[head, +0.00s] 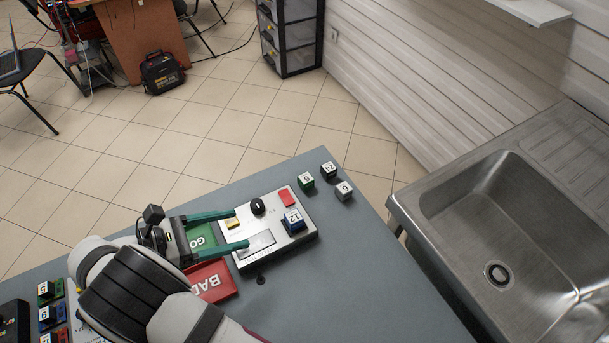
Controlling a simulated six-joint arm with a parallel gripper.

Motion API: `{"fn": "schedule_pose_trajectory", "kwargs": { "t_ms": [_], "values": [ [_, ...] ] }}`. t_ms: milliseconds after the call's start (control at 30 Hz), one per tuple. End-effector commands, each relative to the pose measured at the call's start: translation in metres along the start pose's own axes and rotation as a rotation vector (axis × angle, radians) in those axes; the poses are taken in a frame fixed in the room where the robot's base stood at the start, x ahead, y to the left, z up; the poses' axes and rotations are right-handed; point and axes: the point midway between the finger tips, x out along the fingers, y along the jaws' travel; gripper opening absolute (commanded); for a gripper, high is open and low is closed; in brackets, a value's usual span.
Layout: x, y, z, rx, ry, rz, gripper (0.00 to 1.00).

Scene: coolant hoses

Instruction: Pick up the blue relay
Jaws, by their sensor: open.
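A blue relay (292,224) with a white top marked 12 sits upright on the right part of a light grey tester box (273,258). Another blue-based block (47,317), marked 9, stands at the lower left among similar blocks. My gripper (241,229) has two green fingers spread apart with nothing between them. It points right, with its fingertips over the left part of the tester, left of the relay marked 12 and apart from it.
A green GO tray (203,236) and red BAD tray (212,282) lie left. Small relays (344,191) stand behind right. A steel sink (510,240) is at right.

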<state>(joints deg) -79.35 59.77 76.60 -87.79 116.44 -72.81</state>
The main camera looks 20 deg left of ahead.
Motion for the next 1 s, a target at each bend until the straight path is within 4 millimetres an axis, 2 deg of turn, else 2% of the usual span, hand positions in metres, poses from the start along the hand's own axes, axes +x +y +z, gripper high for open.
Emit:
{"fn": "schedule_pose_trajectory", "kwargs": {
  "t_ms": [67, 300, 533, 700, 800, 1000],
  "values": [
    [0.005, 0.001, -0.004, -0.019, -0.015, 0.017, 0.78],
    [0.073, 0.002, -0.003, -0.019, -0.012, 0.012, 0.78],
    [0.109, 0.002, -0.003, -0.016, -0.011, 0.014, 0.78],
    [0.143, 0.000, -0.005, -0.017, -0.011, 0.013, 0.78],
    [0.153, 0.000, -0.005, -0.015, -0.010, 0.013, 0.78],
    [0.154, 0.001, -0.005, -0.015, -0.010, 0.015, 0.78]
  ]
}}
